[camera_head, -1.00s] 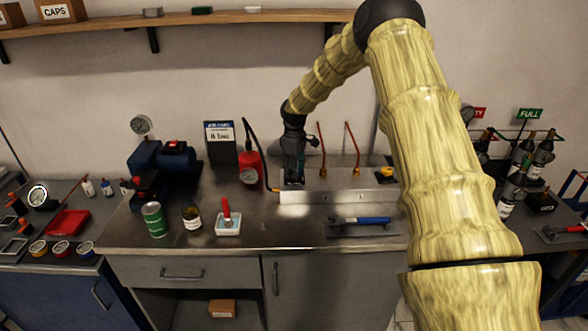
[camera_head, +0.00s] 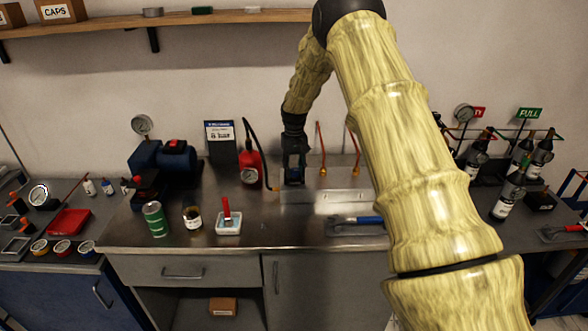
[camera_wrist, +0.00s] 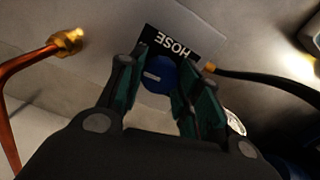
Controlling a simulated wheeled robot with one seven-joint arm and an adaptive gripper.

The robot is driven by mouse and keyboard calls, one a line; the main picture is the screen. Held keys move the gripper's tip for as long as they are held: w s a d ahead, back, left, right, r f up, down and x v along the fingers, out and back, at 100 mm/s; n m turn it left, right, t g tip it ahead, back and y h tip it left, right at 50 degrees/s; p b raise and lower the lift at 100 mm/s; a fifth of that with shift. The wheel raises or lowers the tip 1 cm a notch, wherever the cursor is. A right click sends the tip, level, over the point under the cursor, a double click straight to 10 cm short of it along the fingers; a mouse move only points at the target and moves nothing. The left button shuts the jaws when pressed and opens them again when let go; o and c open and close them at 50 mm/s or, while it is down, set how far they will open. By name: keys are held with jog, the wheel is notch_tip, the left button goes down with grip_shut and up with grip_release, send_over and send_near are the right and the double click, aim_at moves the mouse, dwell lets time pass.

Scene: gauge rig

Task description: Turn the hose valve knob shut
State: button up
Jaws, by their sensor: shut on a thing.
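The blue hose valve knob (camera_wrist: 158,75) sits below the black HOSE label (camera_wrist: 172,45) in the wrist view. A pale mark on the knob runs roughly sideways in that picture. My gripper (camera_wrist: 160,84) is shut on the knob, with one dark green finger pad on each side of it. In the head view my gripper (camera_head: 294,180) points down at the left end of the metal manifold block (camera_head: 335,196) on the bench. The knob is hidden there behind the gripper.
Copper pipes (camera_head: 322,150) rise behind the block, close to my gripper's right. A red container with a gauge (camera_head: 250,172) and a black hose (camera_wrist: 262,82) are close on the left in the head view. Cans and a white tray (camera_head: 229,225) stand on the front left bench.

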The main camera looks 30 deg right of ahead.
aim_at(294, 170)
jog(key=shift+w+d+r+m, duration=0.1)
jog(key=shift+w+r+m, duration=0.1)
jog(key=shift+m, duration=0.3)
jog(key=o, duration=0.9)
jog(key=shift+o, duration=0.8)
jog(key=shift+s+f, duration=0.1)
jog(key=shift+f, duration=0.05)
notch_tip(294, 170, up, 12)
